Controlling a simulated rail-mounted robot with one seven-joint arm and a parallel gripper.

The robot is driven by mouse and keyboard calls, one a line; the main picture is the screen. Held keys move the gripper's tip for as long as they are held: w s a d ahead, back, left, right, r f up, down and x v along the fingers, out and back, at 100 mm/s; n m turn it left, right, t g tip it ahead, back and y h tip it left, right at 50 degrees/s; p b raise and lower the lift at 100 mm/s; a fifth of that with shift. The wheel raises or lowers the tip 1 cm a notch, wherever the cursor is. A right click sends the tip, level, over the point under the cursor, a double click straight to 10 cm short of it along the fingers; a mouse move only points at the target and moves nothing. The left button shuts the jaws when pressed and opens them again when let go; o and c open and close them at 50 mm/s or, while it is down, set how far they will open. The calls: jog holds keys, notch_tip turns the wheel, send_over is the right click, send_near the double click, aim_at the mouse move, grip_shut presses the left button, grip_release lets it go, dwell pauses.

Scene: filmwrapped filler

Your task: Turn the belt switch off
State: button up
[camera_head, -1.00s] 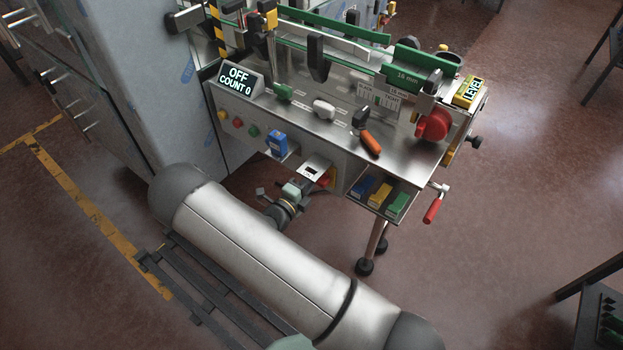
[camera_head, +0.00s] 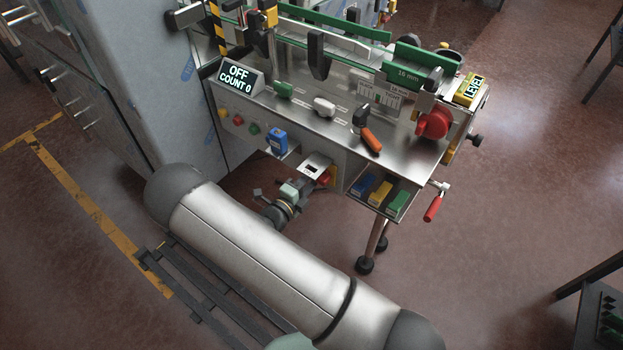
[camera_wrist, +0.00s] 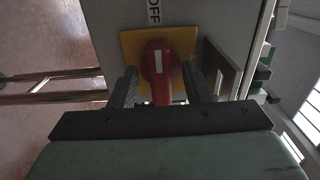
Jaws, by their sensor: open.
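The belt switch (camera_wrist: 160,62) is a red rotary knob with a white stripe on a yellow plate (camera_wrist: 130,48) in the wrist view. An OFF label, turned sideways, stands above the plate. The knob's narrow handle points down in the picture toward my gripper (camera_wrist: 161,88). My gripper is open, with one dark finger on each side of the handle; I cannot tell whether either touches it. In the head view the switch shows as a small red and yellow patch (camera_head: 326,178) under the machine's front, partly hidden by a metal bracket and my gripper.
A display (camera_head: 239,77) reads OFF, COUNT 0. A blue device (camera_head: 277,140) is on the front panel left of the switch. A tray with blue, yellow and green blocks (camera_head: 396,203) is to its right. A red crank handle (camera_head: 432,208) sticks out farther right.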

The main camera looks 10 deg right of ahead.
jog(key=b+v, duration=0.2)
jog(key=v, duration=1.4)
jog(key=shift+s+a, duration=0.1)
jog(key=shift+a, duration=0.05)
jog(key=s+d+r+m+g+y, duration=0.2)
jog(key=s+d+r+m+g, duration=0.35)
jog(key=m, duration=0.55)
jog(key=s+d+r+m+g+y, duration=0.1)
jog(key=s+d+r+m+g, duration=0.3)
jog(key=d+m+g, duration=0.5)
jog(key=s+r+m+t+y, duration=0.1)
jog(key=s+r+m+y, duration=0.3)
jog(key=m, duration=0.8)
jog(key=s+a+r+m+t+y, duration=0.1)
jog(key=s+r+m+y, duration=0.3)
jog(key=m, duration=0.8)
notch_tip(320, 180, up, 3)
jog(key=t+y, duration=0.1)
jog(key=y, duration=0.1)
jog(key=shift+s+a+f+y, duration=0.2)
jog(key=shift+a+y, duration=0.1)
jog(key=shift+y, duration=0.1)
